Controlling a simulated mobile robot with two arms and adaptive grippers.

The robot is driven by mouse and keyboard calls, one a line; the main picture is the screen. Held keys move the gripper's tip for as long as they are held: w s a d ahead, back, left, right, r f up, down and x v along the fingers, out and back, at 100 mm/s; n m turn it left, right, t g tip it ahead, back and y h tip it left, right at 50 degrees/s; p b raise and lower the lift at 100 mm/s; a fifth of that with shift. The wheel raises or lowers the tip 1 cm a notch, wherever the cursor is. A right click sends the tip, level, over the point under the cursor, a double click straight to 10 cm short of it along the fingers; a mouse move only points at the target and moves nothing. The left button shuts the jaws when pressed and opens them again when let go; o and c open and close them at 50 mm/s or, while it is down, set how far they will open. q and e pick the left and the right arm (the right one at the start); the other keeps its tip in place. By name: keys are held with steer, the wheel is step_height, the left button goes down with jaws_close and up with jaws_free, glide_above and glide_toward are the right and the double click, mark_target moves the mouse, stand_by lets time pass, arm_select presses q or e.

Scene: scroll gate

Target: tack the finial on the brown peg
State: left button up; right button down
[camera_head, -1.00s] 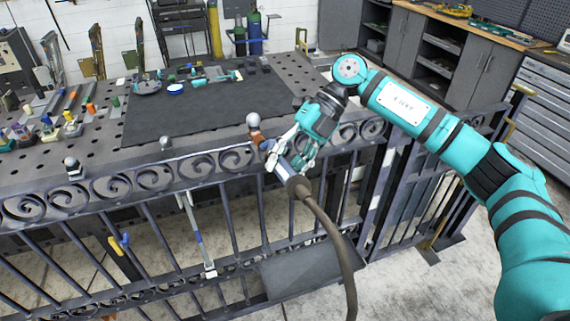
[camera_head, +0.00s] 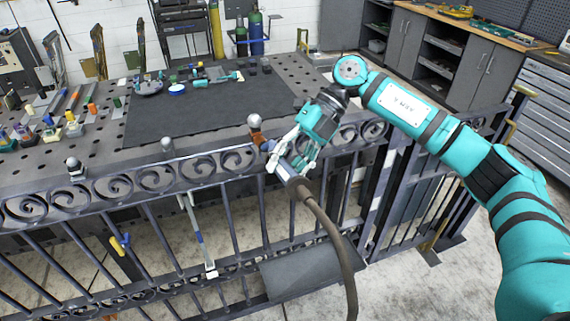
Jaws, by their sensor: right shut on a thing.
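A pale round finial (camera_head: 254,121) sits on the brown peg (camera_head: 258,137) on the top rail of the gate (camera_head: 195,165); whether it is fixed there I cannot tell. My right gripper (camera_head: 283,158) is shut on a torch-like tool (camera_head: 286,172) with a thick brown hose (camera_head: 327,222) hanging from its rear. The tool's front end points up and left, close beside the peg. Whether its tip touches the joint is too small to tell. The fingers hide part of the tool. My left gripper is not in view.
Other round-topped finials stand along the rail, at the left (camera_head: 74,166) and near the middle (camera_head: 167,145). Behind the gate is a perforated metal table (camera_head: 60,163) with a dark mat (camera_head: 205,115) and small tools. A grey plate (camera_head: 310,268) lies low in front.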

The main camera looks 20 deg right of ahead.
mark_target(305, 187)
steer(key=shift+s+d+r+p, duration=0.15)
steer(key=shift+s+r, duration=0.1)
steer(key=shift+s, duration=0.5)
steer(key=shift+s+a+r+p, duration=0.1)
steer(key=shift+s+r+p, duration=0.15)
steer(key=shift+s, duration=0.55)
steer(key=shift+s+d+r+p, duration=0.1)
steer(key=shift+s+r, duration=0.2)
steer(key=shift+s, duration=0.45)
steer(key=shift+s+r, duration=0.25)
steer(key=shift+s, duration=0.6)
steer(key=shift+s+r, duration=0.25)
steer(key=shift+s, duration=0.55)
steer(key=shift+s+r, duration=0.25)
steer(key=shift+s, duration=0.6)
